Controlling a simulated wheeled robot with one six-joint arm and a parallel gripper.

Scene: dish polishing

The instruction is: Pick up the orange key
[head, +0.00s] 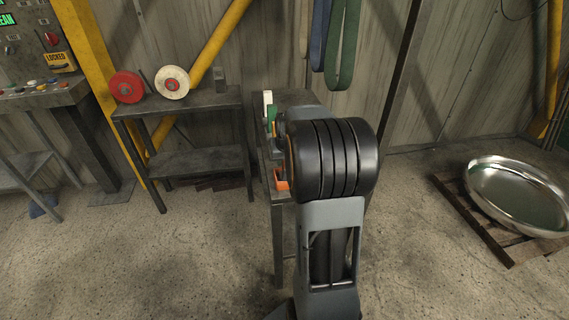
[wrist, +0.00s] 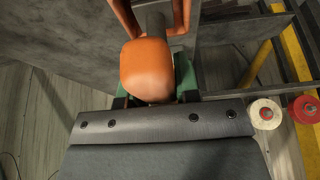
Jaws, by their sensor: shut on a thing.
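The orange key, with a rounded orange block (wrist: 146,70) nearest the camera, is at the upper middle of the wrist view. A dark round shaft shows behind it, and an orange open frame (wrist: 184,14) stands around that shaft. I cannot tell whether the frame is part of the key. My gripper (wrist: 154,99) is shut on the key; its dark fingers show at either side of the block, partly hidden. In the head view my arm hides the gripper and most of the key, and an orange bracket-shaped piece (head: 281,184) shows at the arm's left edge.
A narrow metal table (head: 276,215) stands behind my arm, with green (head: 271,115) and white (head: 267,98) things on it. A shelf (head: 185,103) at left holds a red wheel (head: 126,87) and a cream wheel (head: 172,82). A shiny dish (head: 515,190) rests on a pallet at right.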

